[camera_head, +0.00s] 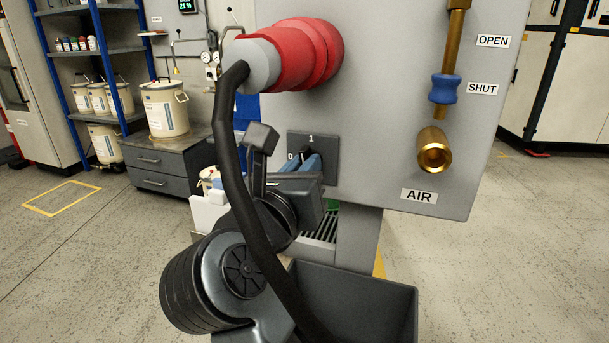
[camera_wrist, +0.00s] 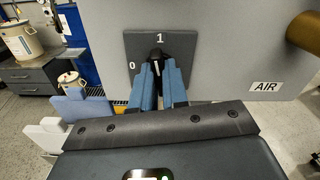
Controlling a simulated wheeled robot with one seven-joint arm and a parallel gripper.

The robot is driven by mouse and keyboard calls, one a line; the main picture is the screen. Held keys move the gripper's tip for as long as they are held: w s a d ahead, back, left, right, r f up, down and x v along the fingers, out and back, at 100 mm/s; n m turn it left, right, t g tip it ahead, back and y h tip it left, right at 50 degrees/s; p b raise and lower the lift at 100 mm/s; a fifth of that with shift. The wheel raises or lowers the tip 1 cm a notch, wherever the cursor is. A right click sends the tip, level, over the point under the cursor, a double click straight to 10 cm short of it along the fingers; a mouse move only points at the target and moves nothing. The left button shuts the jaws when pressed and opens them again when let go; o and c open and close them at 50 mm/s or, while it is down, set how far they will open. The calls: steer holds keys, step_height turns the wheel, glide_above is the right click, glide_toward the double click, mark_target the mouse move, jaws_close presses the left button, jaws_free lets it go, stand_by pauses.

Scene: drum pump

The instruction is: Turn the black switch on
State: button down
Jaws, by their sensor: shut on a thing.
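The black switch (camera_wrist: 157,53) sits on a dark grey square plate (camera_wrist: 186,42) marked 0 at the left and 1 at the top. My gripper (camera_wrist: 160,72) has its blue fingers on both sides of the switch and is shut on it. Only the switch's dark upper end shows between the fingertips, roughly below the 1; its exact angle is hard to tell. In the head view, the plate (camera_head: 326,142) is on the grey panel's lower left, and my gripper (camera_head: 306,162) reaches it from the left. The fingers hide most of the switch there.
A red plug (camera_head: 305,52) with a thick black cable (camera_head: 229,150) hangs in front of my arm. A brass air valve with a blue sleeve (camera_head: 445,89) is at the panel's right. A dark open bin (camera_head: 390,290) stands below.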

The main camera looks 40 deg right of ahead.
steer(key=shift+f+m+b, duration=0.2)
steer(key=shift+m+b, duration=0.85)
steer(key=shift+m, duration=0.05)
steer(key=shift+r, duration=0.1)
steer(key=c, duration=1)
jaws_free()
steer(key=shift+r, duration=0.1)
steer(key=p+v, duration=0.1)
steer(key=v, duration=0.8)
steer(key=shift+d, duration=0.1)
